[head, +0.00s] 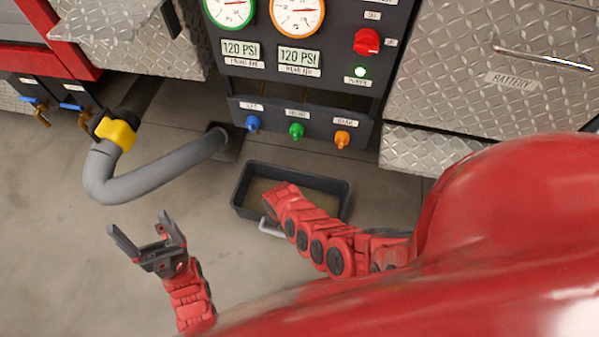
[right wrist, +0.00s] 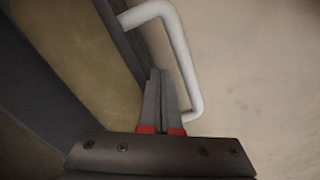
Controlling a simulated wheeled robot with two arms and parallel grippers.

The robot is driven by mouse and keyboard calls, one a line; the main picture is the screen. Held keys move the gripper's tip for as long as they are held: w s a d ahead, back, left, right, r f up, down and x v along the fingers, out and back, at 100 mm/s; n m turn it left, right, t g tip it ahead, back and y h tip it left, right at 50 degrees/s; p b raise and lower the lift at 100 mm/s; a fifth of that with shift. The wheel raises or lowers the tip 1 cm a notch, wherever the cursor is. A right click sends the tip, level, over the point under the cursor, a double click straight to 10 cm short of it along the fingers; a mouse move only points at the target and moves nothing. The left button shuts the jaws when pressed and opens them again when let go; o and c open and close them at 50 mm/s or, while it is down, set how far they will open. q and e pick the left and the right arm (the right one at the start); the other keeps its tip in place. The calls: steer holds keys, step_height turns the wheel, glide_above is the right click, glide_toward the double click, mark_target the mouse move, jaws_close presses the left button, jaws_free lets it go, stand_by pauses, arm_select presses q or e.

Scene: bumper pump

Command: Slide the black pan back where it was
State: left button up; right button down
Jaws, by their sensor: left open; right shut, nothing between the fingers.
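The black pan (head: 238,199) sits on the floor below the pump panel, with a brownish inside. Its light grey handle (head: 268,228) sticks out at the near left side. In the right wrist view the pan's dark wall (right wrist: 112,22) and white handle (right wrist: 178,45) show. My right gripper (head: 268,208) is over the pan's near edge; its fingertips are hidden in the head view. In the right wrist view my right gripper (right wrist: 160,75) is shut and empty, between the pan wall and the handle bar. My left gripper (head: 140,226) is open and empty, left of the pan.
A grey hose (head: 150,178) with a yellow coupling (head: 116,132) curves over the floor at the left to a dark port. The panel (head: 300,122) with blue, green and orange knobs overhangs behind the pan. A diamond-plate cabinet (head: 480,80) stands at right. Floor at the lower left is clear.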

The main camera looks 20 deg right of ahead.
step_height(320, 180, up, 10)
steer(key=p, duration=0.9)
steer(key=shift+f, duration=0.25)
stand_by(0.4)
